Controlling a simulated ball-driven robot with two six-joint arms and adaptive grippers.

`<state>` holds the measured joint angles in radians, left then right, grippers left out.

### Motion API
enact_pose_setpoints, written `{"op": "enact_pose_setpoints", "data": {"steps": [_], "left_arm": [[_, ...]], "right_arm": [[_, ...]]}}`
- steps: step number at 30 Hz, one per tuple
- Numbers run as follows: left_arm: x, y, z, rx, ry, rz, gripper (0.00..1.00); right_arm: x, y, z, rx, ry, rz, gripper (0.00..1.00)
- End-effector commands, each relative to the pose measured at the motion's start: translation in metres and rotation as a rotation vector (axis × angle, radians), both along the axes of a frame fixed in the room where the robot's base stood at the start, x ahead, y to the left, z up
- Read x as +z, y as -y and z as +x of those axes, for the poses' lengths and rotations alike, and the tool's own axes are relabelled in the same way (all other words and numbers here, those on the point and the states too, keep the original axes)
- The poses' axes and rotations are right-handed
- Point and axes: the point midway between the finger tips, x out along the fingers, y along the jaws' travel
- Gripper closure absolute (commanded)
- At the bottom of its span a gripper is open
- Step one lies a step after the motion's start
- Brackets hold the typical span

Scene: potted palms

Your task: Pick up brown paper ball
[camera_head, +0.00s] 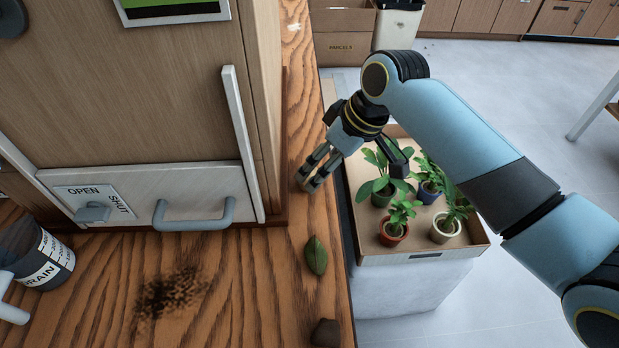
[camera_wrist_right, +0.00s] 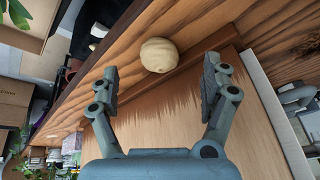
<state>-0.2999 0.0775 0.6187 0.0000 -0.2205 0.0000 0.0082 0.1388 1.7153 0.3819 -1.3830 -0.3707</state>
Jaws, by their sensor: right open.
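A pale tan, rounded lump (camera_wrist_right: 159,55), which looks like the paper ball, sits on the wood surface in the right wrist view. It lies ahead of my right gripper (camera_wrist_right: 162,72), between the lines of its two fingers and apart from both. The fingers are spread with nothing between them. In the head view my right gripper (camera_head: 311,178) hangs over the wooden counter (camera_head: 275,290), close to the cabinet's corner. I cannot make out the tan ball there; the gripper may hide it.
The cabinet (camera_head: 130,110) stands left of the right gripper. A tray (camera_head: 400,255) of potted plants is beside the counter's right edge. A drain jug (camera_head: 42,258) is at left.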

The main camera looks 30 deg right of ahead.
Motion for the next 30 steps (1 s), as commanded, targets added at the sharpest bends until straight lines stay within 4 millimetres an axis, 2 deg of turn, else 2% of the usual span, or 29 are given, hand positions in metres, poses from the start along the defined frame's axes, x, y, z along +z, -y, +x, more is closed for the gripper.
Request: {"op": "enact_pose_setpoints", "data": {"steps": [3,10,19,30], "left_arm": [[-0.001,-0.001,0.006,-0.001,0.010,0.001,1.00],[-0.006,-0.002,0.005,-0.001,0.008,0.002,1.00],[-0.007,-0.002,0.000,-0.001,0.001,0.002,1.00],[-0.007,-0.002,-0.001,-0.001,-0.001,0.002,1.00]], "right_arm": [[-0.011,-0.003,0.004,-0.001,-0.001,0.000,0.19],[-0.044,-0.010,0.015,0.000,-0.001,-0.001,0.19],[-0.049,-0.012,0.017,-0.001,0.001,-0.002,0.19],[-0.049,-0.012,0.017,-0.001,0.001,-0.002,0.65]]}}
